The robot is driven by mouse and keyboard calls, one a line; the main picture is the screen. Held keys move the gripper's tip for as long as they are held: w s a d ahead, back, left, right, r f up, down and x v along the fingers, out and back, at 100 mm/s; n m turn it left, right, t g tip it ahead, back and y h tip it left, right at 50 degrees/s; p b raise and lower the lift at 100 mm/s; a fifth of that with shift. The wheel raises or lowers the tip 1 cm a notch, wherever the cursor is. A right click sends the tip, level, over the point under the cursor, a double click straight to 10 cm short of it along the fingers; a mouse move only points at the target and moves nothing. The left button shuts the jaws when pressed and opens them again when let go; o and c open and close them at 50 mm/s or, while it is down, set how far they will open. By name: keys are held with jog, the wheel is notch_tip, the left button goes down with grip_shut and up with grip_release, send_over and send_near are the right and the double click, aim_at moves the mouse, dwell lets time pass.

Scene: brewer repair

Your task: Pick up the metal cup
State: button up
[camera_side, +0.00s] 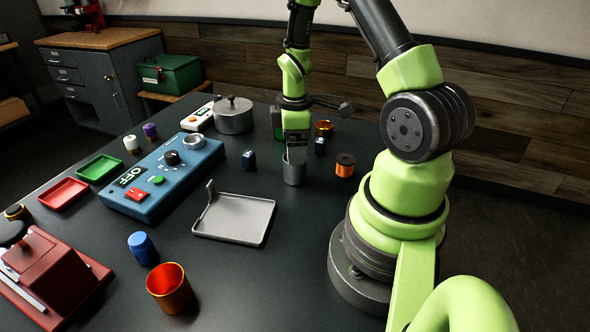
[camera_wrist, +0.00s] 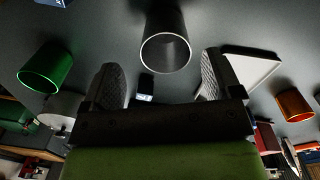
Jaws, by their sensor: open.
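The metal cup (camera_side: 293,172) is a grey open cylinder standing upright on the dark table in the side view. It also shows in the wrist view (camera_wrist: 166,22), its open rim facing the camera. My gripper (camera_side: 297,152) is right above the cup, its lower end overlapping the rim in the side view. In the wrist view, my gripper (camera_wrist: 160,72) is open, with one dark finger on each side of the cup's rim and visible space between. The side view does not show clearly whether the fingers touch the cup.
A grey tray (camera_side: 235,222) lies to the left. A spool with orange thread (camera_side: 344,168) stands close on the right. A green cup (camera_wrist: 47,68) and an orange cup (camera_wrist: 293,105) show in the wrist view. A blue control box (camera_side: 165,172) and a lidded pot (camera_side: 233,119) stand farther left.

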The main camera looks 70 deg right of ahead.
aim_at(296, 168)
jog(key=f, duration=0.6)
jog(key=shift+s+a+f, duration=0.15)
jog(key=shift+a+f, duration=0.05)
jog(key=c, duration=1)
